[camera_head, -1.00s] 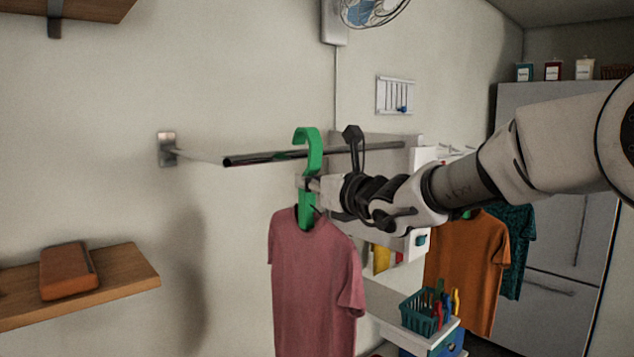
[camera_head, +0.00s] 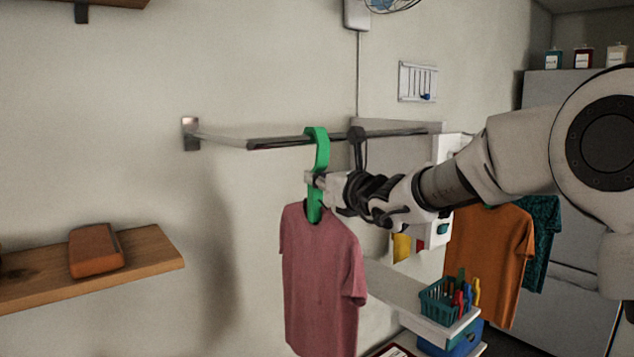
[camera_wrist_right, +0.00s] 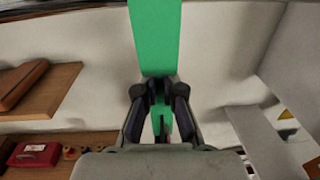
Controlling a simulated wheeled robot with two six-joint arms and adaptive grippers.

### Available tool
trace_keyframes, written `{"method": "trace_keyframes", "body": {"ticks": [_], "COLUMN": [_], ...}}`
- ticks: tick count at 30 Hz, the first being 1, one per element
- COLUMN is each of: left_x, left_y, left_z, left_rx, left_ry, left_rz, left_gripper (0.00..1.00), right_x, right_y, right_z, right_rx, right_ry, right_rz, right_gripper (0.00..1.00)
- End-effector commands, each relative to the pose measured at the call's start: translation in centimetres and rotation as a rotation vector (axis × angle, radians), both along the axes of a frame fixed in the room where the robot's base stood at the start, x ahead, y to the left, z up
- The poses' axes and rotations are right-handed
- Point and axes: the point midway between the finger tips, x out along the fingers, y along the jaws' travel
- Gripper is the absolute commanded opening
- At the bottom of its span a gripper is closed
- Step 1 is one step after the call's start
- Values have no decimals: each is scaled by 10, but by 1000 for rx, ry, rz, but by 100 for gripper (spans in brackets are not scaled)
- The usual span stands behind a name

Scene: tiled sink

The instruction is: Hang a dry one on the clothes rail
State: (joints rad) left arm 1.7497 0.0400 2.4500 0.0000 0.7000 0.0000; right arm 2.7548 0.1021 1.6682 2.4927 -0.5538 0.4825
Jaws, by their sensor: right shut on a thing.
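A pink T-shirt (camera_head: 322,270) hangs on a green hanger (camera_head: 321,155). My right gripper (camera_head: 314,181) is shut on the hanger's neck below its hook. The right wrist view shows the green strip (camera_wrist_right: 155,40) running up from between the fingers (camera_wrist_right: 158,95). The clothes rail (camera_head: 285,142) is a dark bar on the wall. The hook crosses it in the head view, its top slightly above the bar. I cannot tell whether the hook rests on the bar. My left gripper is out of view.
An orange shirt (camera_head: 490,250) and a teal one (camera_head: 543,225) hang behind my right arm. A teal basket (camera_head: 440,303) of pegs stands below it. A wooden shelf (camera_head: 150,260) with an orange-brown block (camera_head: 95,252) is at left. The wall between is clear.

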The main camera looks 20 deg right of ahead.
Motion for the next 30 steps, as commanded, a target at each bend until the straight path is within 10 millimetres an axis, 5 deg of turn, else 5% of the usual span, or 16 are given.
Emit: {"method": "trace_keyframes", "body": {"ticks": [9,10,12,23,30], "left_x": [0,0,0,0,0], "left_y": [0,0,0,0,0], "left_z": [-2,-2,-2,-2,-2], "left_rx": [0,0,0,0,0], "left_ry": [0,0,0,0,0], "left_rz": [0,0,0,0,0], "left_gripper": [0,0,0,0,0], "right_x": [0,0,0,-6,-49], "right_y": [0,0,0,-2,-15], "right_z": [0,0,0,0,0], "right_rx": [0,0,-1,1,2], "right_ry": [-2,-2,-1,0,-1], "right_rz": [0,0,0,0,0], "right_gripper": [0,17,36,36,36]}}
